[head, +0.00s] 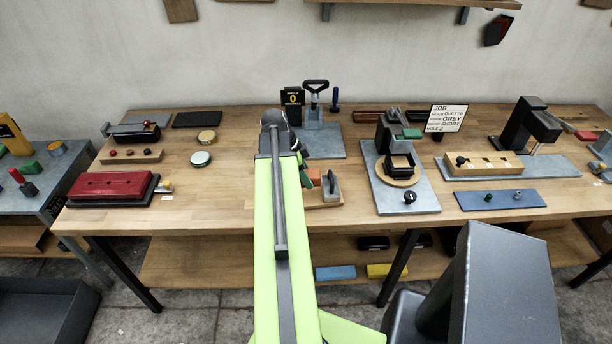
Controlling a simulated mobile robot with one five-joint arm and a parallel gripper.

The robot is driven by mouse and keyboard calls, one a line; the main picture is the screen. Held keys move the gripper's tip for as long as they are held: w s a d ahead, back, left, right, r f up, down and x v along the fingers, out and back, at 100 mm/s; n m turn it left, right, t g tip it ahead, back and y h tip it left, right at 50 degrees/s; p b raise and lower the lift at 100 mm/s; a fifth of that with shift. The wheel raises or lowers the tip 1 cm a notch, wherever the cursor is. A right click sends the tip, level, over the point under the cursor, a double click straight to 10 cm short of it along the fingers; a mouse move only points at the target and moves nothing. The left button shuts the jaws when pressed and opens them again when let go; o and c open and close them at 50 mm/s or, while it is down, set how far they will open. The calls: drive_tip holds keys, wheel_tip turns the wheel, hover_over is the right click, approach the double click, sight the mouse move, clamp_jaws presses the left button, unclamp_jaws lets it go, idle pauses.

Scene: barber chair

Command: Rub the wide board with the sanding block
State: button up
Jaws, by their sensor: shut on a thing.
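My lime-green arm reaches over the bench, and its dark wrist (303,152) bends down at the right of the forearm. My gripper is mostly hidden behind the forearm, shut on what seems to be the orange-red sanding block (314,176), of which only a small part shows. A light wooden board (326,204), apparently the wide board, lies just below on the bench top, largely covered by my arm. A grey upright piece (333,186) stands at the board's right. I cannot tell whether the block touches the board.
A grey plate with a clamp-like fixture (314,110) stands behind. To the right are a grey base plate (420,195) with a round wooden piece, and a blue plate (520,198). A red block (110,185) lies at left.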

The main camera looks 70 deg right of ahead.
sight(310, 174)
drive_tip(key=shift+r, duration=0.4)
wheel_tip(310, 174, up, 3)
drive_tip(key=p, duration=0.3)
drive_tip(key=shift+r, duration=0.1)
